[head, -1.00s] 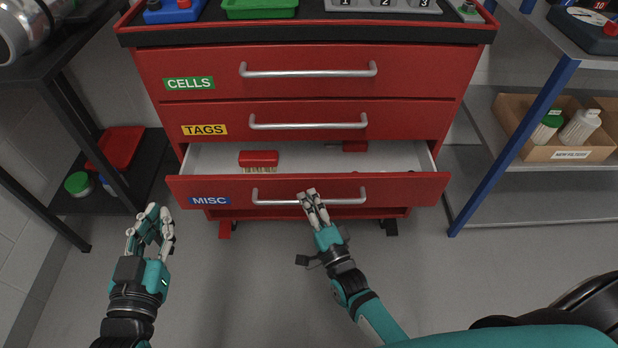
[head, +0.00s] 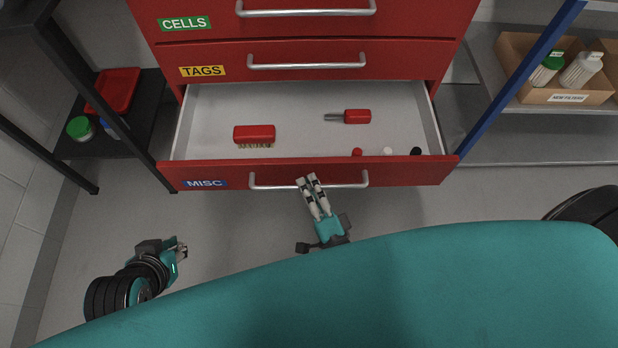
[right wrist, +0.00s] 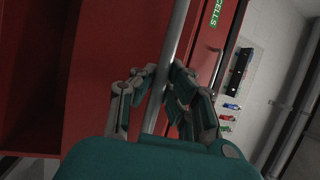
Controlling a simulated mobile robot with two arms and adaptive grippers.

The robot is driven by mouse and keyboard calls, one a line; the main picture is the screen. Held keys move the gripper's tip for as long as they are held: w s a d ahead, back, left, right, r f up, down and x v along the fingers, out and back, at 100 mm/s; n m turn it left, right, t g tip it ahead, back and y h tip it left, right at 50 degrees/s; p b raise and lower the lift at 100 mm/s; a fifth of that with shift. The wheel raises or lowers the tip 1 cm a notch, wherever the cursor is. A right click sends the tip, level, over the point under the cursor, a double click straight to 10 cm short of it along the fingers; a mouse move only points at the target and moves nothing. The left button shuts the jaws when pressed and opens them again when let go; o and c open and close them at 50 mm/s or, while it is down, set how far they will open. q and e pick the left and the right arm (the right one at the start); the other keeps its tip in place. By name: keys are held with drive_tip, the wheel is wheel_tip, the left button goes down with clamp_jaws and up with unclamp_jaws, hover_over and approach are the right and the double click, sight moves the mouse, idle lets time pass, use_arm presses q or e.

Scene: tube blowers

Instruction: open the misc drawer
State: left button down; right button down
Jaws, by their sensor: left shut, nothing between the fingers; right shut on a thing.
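The misc drawer (head: 420,171), red with a blue MISC label, is the lowest drawer in the head view and stands well out from the cabinet. Its inside shows, with a red brush (head: 254,134), a red-handled tool (head: 350,117) and several small caps along the front. My right gripper (head: 308,183) is shut on the misc drawer's metal handle (head: 268,186). In the right wrist view the fingers (right wrist: 158,88) close around the handle bar (right wrist: 176,40). My left gripper (head: 180,250) is shut and empty, low at the left, apart from the drawer.
The tags drawer (head: 400,60) and cells drawer (head: 410,12) above are shut. A black shelf with a red tray (head: 113,90) stands at the left. A grey shelf with a cardboard box (head: 568,97) stands at the right. My teal body covers the lower foreground.

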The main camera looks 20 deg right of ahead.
drive_tip(key=shift+f, duration=0.15)
drive_tip(key=c, duration=1.3)
unclamp_jaws()
drive_tip(key=shift+c, duration=0.2)
drive_tip(key=v, duration=1.2)
